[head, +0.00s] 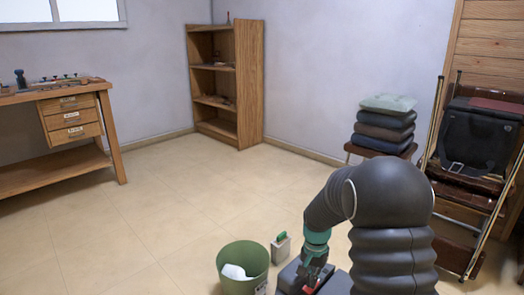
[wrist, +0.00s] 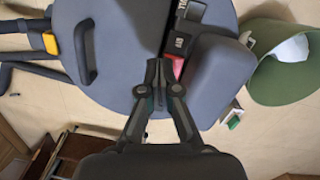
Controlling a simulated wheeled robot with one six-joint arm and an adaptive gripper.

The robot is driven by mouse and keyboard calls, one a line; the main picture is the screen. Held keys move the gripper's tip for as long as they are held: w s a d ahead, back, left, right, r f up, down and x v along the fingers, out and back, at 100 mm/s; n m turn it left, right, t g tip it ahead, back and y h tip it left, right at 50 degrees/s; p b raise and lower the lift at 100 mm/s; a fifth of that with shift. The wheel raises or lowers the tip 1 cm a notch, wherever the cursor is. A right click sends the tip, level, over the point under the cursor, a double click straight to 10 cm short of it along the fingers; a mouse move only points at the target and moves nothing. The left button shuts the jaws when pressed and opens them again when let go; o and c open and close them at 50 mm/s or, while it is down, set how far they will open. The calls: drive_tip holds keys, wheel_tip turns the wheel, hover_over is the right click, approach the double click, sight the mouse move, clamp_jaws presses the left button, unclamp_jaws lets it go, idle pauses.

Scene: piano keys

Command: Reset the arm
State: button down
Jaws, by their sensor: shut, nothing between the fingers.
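My arm (head: 390,225) shows at the lower right in the head view, bent over and reaching down to the left. Its dark padded segments and teal joint (head: 316,238) are plain to see. My gripper (wrist: 158,68) is shut and empty in the wrist view, its fingertips together above my rounded grey base. In the head view my gripper (head: 311,272) is small and points down, close over my base near the bottom edge. No piano keys show in either view.
A green bin (head: 243,264) with something white inside stands beside my base, next to a small grey box with a green top (head: 280,248). A workbench (head: 107,118), a wooden shelf (head: 249,85), stacked cushions (head: 384,132) and folded chairs (head: 480,140) line the walls. The middle floor is clear.

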drive_tip(key=s+r+n+t+p, duration=0.5)
drive_tip(key=s+r+n+t, duration=0.1)
drive_tip(key=s+r, duration=2.1)
drive_tip(key=shift+p+v, duration=0.3)
drive_tip(key=shift+v, duration=0.6)
drive_tip(key=shift+w+r, duration=0.1)
drive_tip(key=shift+w, duration=0.1)
